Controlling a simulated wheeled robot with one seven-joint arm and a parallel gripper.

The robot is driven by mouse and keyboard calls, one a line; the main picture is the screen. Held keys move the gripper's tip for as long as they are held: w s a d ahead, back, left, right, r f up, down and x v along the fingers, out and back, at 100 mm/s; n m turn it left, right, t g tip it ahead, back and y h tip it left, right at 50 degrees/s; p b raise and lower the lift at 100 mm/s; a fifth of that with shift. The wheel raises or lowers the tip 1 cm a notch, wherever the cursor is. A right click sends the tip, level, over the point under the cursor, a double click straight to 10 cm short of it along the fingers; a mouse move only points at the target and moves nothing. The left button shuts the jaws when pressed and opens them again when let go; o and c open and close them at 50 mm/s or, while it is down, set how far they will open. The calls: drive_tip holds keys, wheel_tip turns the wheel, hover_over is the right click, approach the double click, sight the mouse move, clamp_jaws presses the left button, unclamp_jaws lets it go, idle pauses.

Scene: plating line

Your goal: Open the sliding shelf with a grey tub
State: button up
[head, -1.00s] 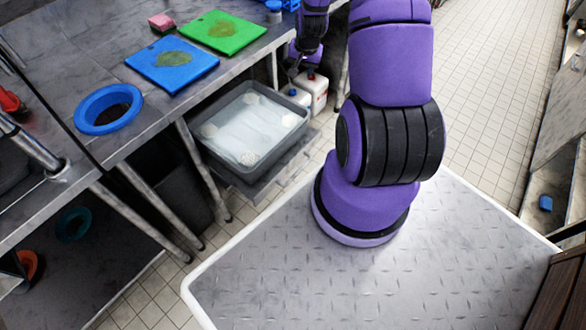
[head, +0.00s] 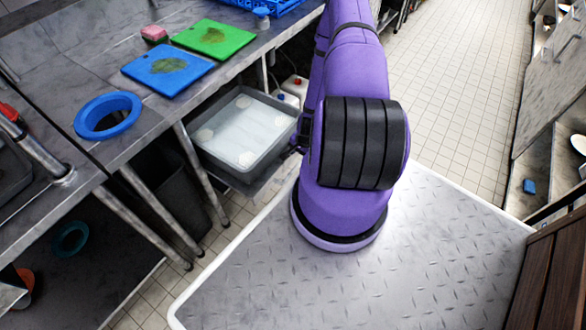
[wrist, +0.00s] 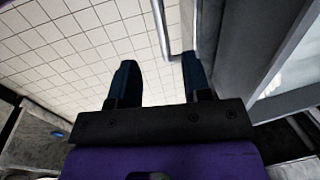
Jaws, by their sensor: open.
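The grey tub (head: 212,163), with a pale content and several round whitish items, sits on the sliding shelf (head: 258,184) below the counter. My gripper (wrist: 159,62) is open, its two dark fingers apart with nothing held. In the head view it is mostly hidden behind my arm, at the right side of the tub. In the wrist view a bent metal bar (wrist: 160,28), which looks like a handle, appears between the fingertips. I cannot tell whether it lies at fingertip depth. A grey wall surface stands to the right of the fingers.
Above are the counter (head: 140,118) with a blue board (head: 167,70), a green board (head: 213,38) and a blue ring (head: 80,122). Counter legs (head: 190,160) stand left of the tub. White bottles (head: 294,88) are behind it. Tiled floor (head: 440,110) is clear on the right.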

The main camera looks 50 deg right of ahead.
sight(295, 167)
drive_tip(key=f, duration=0.3)
drive_tip(key=w+f, duration=0.1)
drive_tip(key=f, duration=0.3)
drive_tip(key=w+f, duration=0.1)
drive_tip(key=f, duration=0.2)
drive_tip(key=shift+a+f, duration=0.1)
drive_tip(key=shift+f, duration=0.05)
clamp_jaws()
drive_tip(key=shift+s, duration=0.1)
